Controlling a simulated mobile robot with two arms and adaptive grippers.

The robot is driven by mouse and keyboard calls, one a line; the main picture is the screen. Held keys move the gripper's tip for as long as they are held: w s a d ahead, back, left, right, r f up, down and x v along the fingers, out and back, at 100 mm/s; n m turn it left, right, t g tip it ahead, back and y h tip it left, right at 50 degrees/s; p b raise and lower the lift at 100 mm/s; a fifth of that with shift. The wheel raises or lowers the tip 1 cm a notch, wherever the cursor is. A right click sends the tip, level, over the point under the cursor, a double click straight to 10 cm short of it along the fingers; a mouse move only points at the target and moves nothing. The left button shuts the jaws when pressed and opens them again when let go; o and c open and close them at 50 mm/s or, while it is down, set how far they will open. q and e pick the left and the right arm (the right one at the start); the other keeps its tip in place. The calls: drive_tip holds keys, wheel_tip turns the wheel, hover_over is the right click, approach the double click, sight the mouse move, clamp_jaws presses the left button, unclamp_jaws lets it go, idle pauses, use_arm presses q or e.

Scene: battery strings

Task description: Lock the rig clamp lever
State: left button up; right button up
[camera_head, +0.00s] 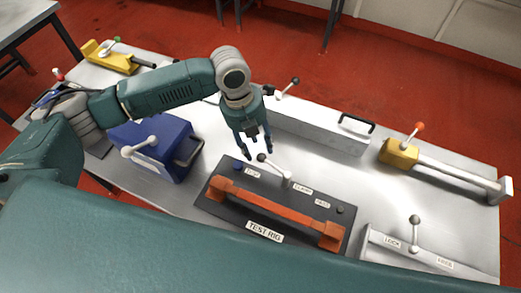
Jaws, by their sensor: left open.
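The test rig (222,205) is a dark plate with an orange bar (275,208) along its front. Its clamp lever (274,170) is a pale arm with a dark ball knob, pivoting near the CLAMP label. The lever leans left, with its knob near the left label, which is too small to read surely. The label right of the pivot seems to read FREE. My left gripper (257,151) points down, open and empty, its fingertips just behind the knob in the picture. I cannot tell whether a finger touches it. My right gripper is out of view.
A blue box (165,160) with a white-knobbed lever stands left of the rig. A long grey block (315,130) lies behind it. A yellow fixture (399,153) with an orange knob and a LOCK/FREE lever fixture (411,247) are at right. Bare tabletop (360,185) lies between.

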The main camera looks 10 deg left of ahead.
sight(261, 154)
use_arm(q)
drive_tip(key=f, duration=0.3)
drive_tip(key=shift+w+d+p, duration=0.15)
drive_tip(key=shift+d+p, duration=0.15)
drive_tip(key=shift+d+f, duration=0.2)
drive_tip(key=shift+f, duration=0.9)
clamp_jaws()
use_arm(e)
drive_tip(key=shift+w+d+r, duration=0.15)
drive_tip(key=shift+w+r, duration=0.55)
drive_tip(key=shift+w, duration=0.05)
